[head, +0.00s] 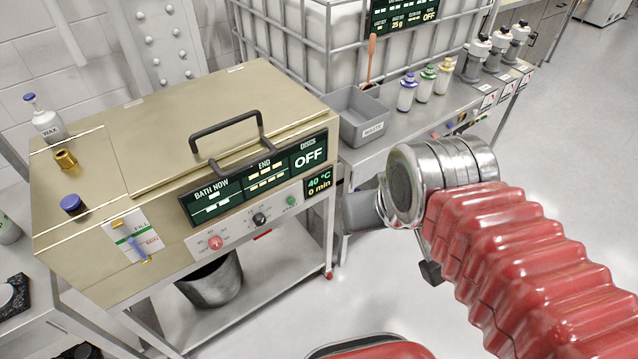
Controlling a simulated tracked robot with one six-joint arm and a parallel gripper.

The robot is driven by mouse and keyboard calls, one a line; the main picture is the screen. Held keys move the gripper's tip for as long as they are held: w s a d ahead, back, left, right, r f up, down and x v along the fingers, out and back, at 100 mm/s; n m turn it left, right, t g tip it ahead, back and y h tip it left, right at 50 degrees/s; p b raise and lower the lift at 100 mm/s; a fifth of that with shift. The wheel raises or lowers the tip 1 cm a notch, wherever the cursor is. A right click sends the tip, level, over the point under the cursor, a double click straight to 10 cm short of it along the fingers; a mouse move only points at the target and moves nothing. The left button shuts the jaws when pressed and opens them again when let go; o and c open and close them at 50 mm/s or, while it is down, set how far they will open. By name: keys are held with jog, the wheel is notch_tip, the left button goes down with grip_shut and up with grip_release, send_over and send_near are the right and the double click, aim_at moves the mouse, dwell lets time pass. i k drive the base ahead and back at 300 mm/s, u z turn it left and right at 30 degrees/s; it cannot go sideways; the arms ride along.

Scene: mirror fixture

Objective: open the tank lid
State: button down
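The tank (70,230) is a beige metal box on a cart at the left in the head view. Its lid (190,108) lies flat and shut on top. A dark bar handle (227,137) stands up near the lid's front edge. My gripper (372,212) is to the right of the tank, in front of the bench and apart from the handle. My metal wrist mostly hides it, and its fingertips cannot be made out. I see nothing held.
Display panels and knobs (260,219) line the tank's front. A wax bottle (46,122), a brass fitting (66,159) and a blue cap (72,203) are left of the lid. A grey bin (362,122) and several bottles (425,84) stand on the bench. Floor at right is clear.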

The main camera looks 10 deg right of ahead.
aim_at(158, 141)
jog(key=k, duration=0.65)
jog(key=u, duration=0.35)
jog(key=i, duration=1.05)
jog(key=u, duration=0.8)
jog(key=i, duration=0.45)
jog(key=u, duration=0.15)
